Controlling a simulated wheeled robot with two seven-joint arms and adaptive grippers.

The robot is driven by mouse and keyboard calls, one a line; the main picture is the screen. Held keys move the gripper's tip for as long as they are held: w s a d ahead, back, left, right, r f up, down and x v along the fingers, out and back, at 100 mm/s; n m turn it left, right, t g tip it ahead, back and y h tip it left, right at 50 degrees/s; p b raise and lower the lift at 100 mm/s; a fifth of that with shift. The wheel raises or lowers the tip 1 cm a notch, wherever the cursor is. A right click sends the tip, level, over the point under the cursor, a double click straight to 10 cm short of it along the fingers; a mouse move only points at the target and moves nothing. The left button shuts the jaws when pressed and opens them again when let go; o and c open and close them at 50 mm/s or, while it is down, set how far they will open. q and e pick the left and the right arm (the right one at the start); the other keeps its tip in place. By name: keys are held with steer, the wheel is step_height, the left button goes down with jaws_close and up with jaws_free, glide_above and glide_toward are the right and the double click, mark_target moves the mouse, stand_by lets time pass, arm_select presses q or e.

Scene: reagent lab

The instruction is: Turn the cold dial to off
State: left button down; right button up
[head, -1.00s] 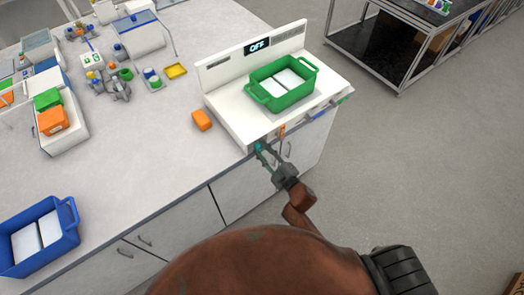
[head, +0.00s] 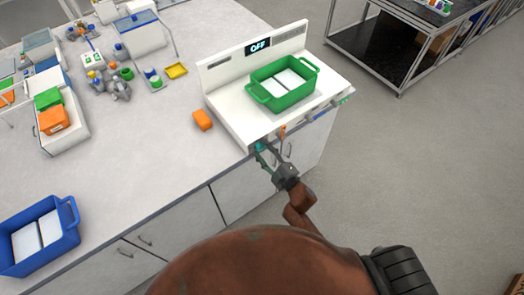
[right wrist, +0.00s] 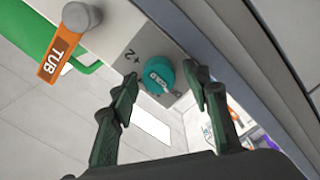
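The cold dial (right wrist: 160,77) is a round teal knob lettered COLD on the grey front panel of the white appliance (head: 232,117). A "+2" mark is beside it. In the head view the dial (head: 260,147) is a small teal spot at the appliance's front left corner. My right gripper (right wrist: 165,81) is open, its dark green fingers to either side of the dial; I cannot tell if they touch it. In the head view the right gripper (head: 267,155) is at that corner. The display (head: 258,46) reads OFF. My left gripper is not in view.
An orange lever labelled TUB (right wrist: 62,50) is beside the dial. A green tub (head: 284,83) sits on the appliance. An orange block (head: 202,120) lies to its left on the bench, and a blue bin (head: 40,237) stands at the lower left. Open floor lies to the right.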

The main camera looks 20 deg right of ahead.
steer(key=shift+d, duration=0.1)
steer(key=shift+s+f, duration=0.1)
steer(key=shift+s, duration=0.05)
steer(key=v, duration=1.1)
steer(key=shift+s, duration=0.35)
steer(key=shift+d, duration=0.1)
